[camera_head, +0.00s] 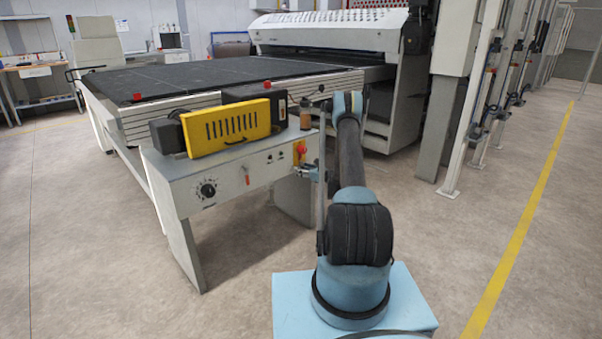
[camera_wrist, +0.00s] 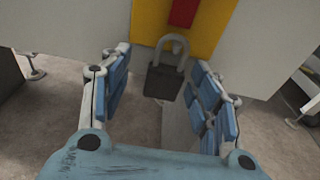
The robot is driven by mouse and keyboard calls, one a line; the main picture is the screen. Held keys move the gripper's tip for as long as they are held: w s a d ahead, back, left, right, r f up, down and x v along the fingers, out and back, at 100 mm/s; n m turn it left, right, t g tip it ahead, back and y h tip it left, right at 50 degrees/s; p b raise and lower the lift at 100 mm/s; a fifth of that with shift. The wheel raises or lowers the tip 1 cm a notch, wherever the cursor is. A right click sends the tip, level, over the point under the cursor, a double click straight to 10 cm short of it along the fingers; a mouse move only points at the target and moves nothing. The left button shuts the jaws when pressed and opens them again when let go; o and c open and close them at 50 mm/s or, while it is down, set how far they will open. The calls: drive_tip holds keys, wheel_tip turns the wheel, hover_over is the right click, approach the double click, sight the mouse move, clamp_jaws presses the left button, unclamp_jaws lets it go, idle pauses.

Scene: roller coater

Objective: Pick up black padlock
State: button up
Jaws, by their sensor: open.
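The black padlock (camera_wrist: 164,80) shows in the wrist view, with a dark body and a grey shackle at its top. It hangs in front of a yellow panel (camera_wrist: 205,22) with a red part (camera_wrist: 184,12) above it. My gripper (camera_wrist: 160,95) is open, with one blue-padded finger left of the padlock and one right of it. The padlock lies between the fingers in the picture, and I see no finger touching it. In the head view my gripper (camera_head: 311,172) is small, beside the yellow and red switch (camera_head: 300,150). The padlock is too small to make out there.
The grey control cabinet (camera_head: 235,175) carries a yellow slotted box (camera_head: 228,125) and a small brown bottle (camera_head: 305,115). A large coating machine with a black conveyor (camera_head: 200,78) stands behind. Clear floor (camera_head: 480,220) lies to the right, with a yellow line (camera_head: 520,230).

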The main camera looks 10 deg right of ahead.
drive_tip(key=shift+d, duration=0.35)
drive_tip(key=c, duration=1.2)
